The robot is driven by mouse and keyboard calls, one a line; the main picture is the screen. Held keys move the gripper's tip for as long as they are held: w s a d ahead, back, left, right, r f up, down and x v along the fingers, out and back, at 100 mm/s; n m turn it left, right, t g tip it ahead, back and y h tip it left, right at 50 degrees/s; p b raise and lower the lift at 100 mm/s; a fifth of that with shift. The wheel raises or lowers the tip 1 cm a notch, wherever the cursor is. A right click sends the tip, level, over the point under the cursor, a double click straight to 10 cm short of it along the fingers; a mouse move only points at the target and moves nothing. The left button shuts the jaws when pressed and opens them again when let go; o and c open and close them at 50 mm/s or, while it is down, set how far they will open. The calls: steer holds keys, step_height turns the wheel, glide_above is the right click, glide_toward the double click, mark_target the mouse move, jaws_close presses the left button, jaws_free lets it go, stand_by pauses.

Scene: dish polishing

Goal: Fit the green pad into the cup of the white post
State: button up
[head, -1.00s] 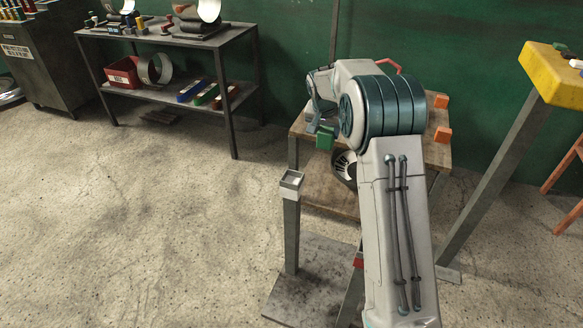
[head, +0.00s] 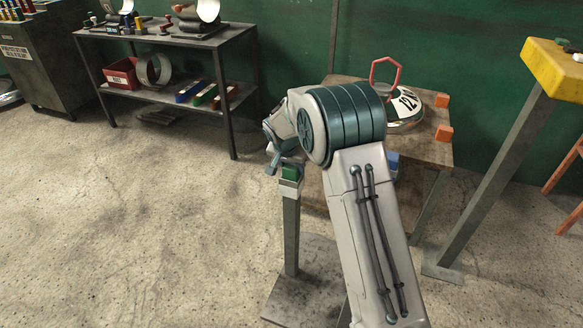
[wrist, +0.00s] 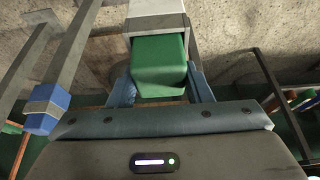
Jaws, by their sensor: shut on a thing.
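My gripper (wrist: 161,88) is shut on the green pad (wrist: 160,65), with a blue-grey finger on each side of it. The white cup (wrist: 155,24) on its post is directly beyond the pad in the wrist view. In the head view the green pad (head: 290,173) is right over the white cup (head: 289,188), in line with the grey post (head: 291,235). The pad hides the cup's opening, so I cannot tell whether its lower end is inside the cup or just above it. My arm hides part of the gripper in the head view.
A wooden table (head: 430,151) behind my arm holds a round dish marked 12 (head: 406,106), a red hexagonal loop (head: 398,72) and orange blocks (head: 444,133). A blue pad (wrist: 47,121) is at left in the wrist view. A yellow-topped stand (head: 553,75) is right. Floor at left is clear.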

steer(key=shift+f, duration=0.1)
steer(key=shift+f, duration=0.15)
steer(key=o, duration=1.1)
